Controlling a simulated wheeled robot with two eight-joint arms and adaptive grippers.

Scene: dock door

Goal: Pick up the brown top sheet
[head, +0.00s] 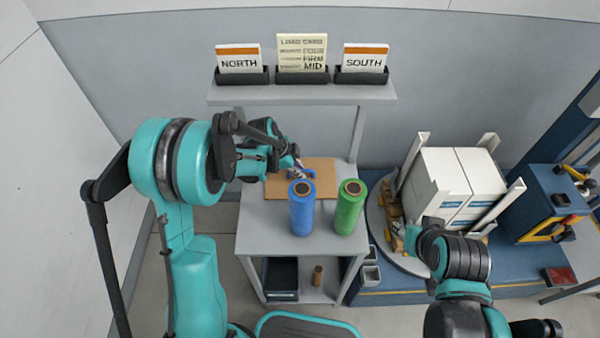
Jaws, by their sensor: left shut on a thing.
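The brown top sheet (322,186) lies flat, or nearly so, at the back of the grey table. A small blue piece (301,173) shows on it, apparently a handle. My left gripper (294,168) reaches in from the left over the sheet's left part and is shut at the blue piece; its fingertips are small and partly hidden. I cannot tell whether the sheet is clear of the table. My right gripper (412,236) is by the near left corner of the pallet load, its fingers not clearly seen.
A blue roll (302,212) and a green roll (348,210) stand upright on the grey table (262,228), in front of the sheet. White boxes (452,180) stand on a pallet between upright corner posts at right. A card shelf (300,95) is above the table's back.

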